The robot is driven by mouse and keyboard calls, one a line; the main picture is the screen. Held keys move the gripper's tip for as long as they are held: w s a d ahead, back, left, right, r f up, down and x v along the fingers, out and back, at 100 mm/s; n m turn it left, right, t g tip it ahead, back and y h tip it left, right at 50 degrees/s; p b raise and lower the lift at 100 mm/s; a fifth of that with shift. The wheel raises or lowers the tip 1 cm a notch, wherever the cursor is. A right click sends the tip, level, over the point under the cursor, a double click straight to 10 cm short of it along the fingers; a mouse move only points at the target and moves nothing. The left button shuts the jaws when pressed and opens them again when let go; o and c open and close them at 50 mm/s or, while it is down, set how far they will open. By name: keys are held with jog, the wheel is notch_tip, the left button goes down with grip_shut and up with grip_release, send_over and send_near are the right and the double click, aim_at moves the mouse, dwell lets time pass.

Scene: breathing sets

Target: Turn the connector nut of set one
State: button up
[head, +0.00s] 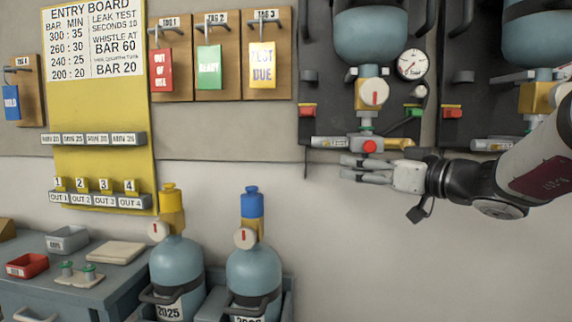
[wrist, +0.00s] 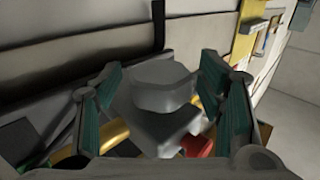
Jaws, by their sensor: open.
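The left wall-mounted set carries a blue-grey cylinder (head: 370,35) hung neck down, with a yellow valve block (head: 366,120) and a white round knob (head: 374,92). I cannot tell for sure which part is the connector nut. My gripper (head: 352,168) is just below these fittings, fingers pointing left. In the wrist view my gripper (wrist: 160,100) is open, with a grey stepped fitting (wrist: 163,88) between its teal-padded fingers. A red part (wrist: 198,146) shows beneath. Contact is not clear.
A gauge (head: 412,64) sits right of the valve. A second set (head: 541,40) hangs at the right, partly behind my arm. Two cylinders (head: 178,262) (head: 253,265) stand below left beside a bench (head: 75,280). The wall under my gripper is clear.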

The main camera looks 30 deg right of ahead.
jog(key=c, duration=1.2)
jog(key=shift+o, duration=0.2)
